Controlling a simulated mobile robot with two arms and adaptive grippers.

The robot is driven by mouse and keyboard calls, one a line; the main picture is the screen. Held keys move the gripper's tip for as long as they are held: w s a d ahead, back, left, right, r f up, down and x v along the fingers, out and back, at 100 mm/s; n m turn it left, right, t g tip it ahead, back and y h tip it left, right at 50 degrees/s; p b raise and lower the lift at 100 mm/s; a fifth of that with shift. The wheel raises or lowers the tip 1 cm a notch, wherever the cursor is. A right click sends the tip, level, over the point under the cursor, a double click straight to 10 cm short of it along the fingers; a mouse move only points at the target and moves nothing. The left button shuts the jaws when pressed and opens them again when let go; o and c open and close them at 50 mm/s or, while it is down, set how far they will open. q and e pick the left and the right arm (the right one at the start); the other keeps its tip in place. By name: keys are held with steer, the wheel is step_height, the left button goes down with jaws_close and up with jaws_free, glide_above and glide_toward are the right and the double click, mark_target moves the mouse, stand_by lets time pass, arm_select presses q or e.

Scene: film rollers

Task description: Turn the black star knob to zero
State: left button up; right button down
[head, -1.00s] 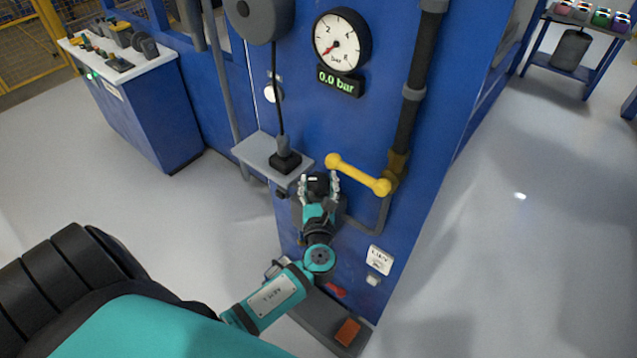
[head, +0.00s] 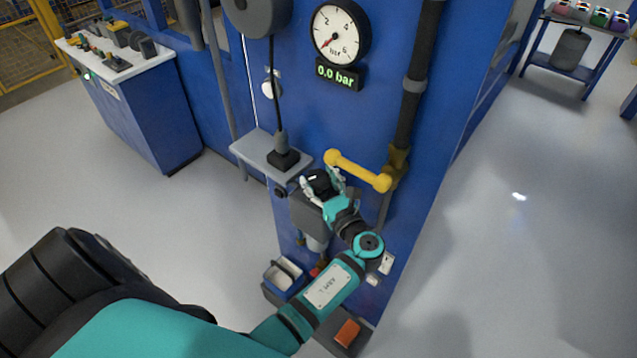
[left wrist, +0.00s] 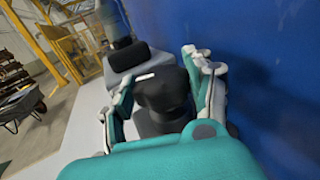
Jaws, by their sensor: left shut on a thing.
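The black star knob (head: 318,183) sits on top of a grey housing (head: 308,212) on the front of the blue machine, below the yellow lever. My left gripper (head: 322,182) is shut around the knob, a finger on each side. In the left wrist view the dark knob (left wrist: 162,92) with a white mark on top lies between the fingers. The round gauge (head: 340,34) has its red needle at the low end, and the display (head: 339,74) below it reads 0.0 bar. My right gripper is not in view.
A yellow lever (head: 357,171) juts out just right of my left gripper. A grey shelf (head: 262,150) with a black block stands to its left. Below are a blue bin (head: 283,277) and an orange pedal (head: 347,332). Open floor lies on both sides.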

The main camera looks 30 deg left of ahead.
arm_select(q)
steer(key=shift+w+n+g+y+b, duration=0.1)
steer(key=shift+n+g+y+b, duration=0.5)
steer(key=shift+n+g, duration=0.75)
steer(key=shift+g, duration=0.35)
